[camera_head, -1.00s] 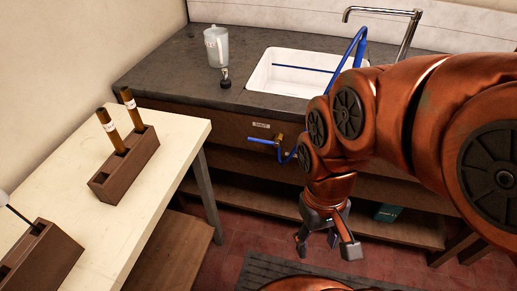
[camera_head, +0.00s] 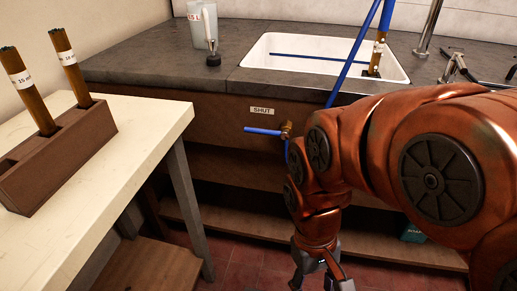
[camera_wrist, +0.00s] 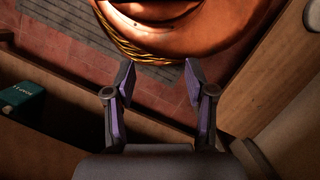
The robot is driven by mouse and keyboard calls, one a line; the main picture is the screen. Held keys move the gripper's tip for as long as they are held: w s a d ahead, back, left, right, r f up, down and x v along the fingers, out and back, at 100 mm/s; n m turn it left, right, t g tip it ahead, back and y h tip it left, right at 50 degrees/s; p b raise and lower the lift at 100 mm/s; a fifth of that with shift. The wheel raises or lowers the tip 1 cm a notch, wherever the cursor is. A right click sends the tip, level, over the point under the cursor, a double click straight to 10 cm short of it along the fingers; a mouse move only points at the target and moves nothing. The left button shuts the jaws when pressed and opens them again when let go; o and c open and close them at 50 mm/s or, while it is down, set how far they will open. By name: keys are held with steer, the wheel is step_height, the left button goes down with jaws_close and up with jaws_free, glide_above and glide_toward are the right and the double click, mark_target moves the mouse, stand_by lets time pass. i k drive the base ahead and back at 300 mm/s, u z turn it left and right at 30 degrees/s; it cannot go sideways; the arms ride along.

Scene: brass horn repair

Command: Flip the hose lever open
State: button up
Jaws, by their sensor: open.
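The hose lever (camera_head: 262,131) is a blue handle on a brass valve (camera_head: 286,130) on the front of the sink cabinet. It points left, roughly level, below a label (camera_head: 262,110) that reads "SHUT". A blue hose (camera_head: 350,62) rises behind my arm to the sink, and a short blue piece shows below the valve. My gripper (camera_head: 318,284) is low in front of the cabinet, below and right of the lever, apart from it. In the wrist view its two fingers (camera_wrist: 157,85) are spread and empty. The lever is not in the wrist view.
A cream table (camera_head: 130,130) with a wooden rack (camera_head: 55,165) of brown tubes stands at left. A jug (camera_head: 202,28) and a white sink (camera_head: 300,65) are on the counter. A lower shelf (camera_head: 225,225) sits behind my gripper; a teal box (camera_wrist: 22,102) stands there.

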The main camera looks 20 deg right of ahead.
mark_target(285, 134)
steer(key=z, duration=0.85)
steer(key=k, duration=0.9)
steer(key=u, duration=1.2)
steer(key=i, duration=0.5)
